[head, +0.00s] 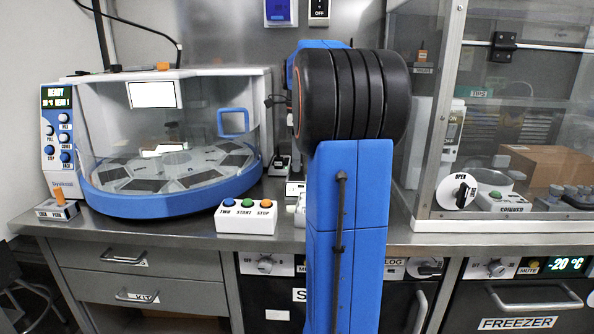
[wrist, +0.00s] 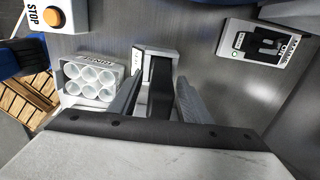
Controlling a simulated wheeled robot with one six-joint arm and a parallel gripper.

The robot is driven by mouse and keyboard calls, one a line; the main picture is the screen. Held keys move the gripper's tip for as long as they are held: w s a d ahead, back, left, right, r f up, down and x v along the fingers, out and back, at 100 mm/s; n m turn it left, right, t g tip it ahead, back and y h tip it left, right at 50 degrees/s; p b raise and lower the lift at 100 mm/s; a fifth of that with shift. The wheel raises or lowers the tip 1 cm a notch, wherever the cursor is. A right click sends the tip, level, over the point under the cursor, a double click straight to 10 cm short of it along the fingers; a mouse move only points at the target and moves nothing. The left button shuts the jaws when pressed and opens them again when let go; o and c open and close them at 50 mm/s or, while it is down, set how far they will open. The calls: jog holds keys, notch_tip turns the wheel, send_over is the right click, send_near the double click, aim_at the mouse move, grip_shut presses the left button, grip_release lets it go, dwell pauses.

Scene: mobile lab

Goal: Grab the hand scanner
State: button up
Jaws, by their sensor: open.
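A dark, narrow upright piece that looks like the hand scanner (wrist: 160,92) stands in a white holder (wrist: 169,54) in the wrist view. My gripper (wrist: 162,84) is open, with one grey finger on each side of the dark piece. I cannot tell whether either finger touches it. The lower part of the dark piece is hidden by my gripper's body. In the head view my own blue arm hides the gripper and most of that spot on the bench.
A white block of round tubes (wrist: 90,80) stands just left of the holder. A switch box with a green light (wrist: 262,48) is at upper right. A button box (head: 246,218) and a round blue-based machine (head: 165,195) stand left of my arm; a glass enclosure (head: 520,226) stands right.

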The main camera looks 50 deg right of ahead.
jog(key=shift+f, duration=0.2)
grip_shut()
jog(key=shift+r, duration=0.1)
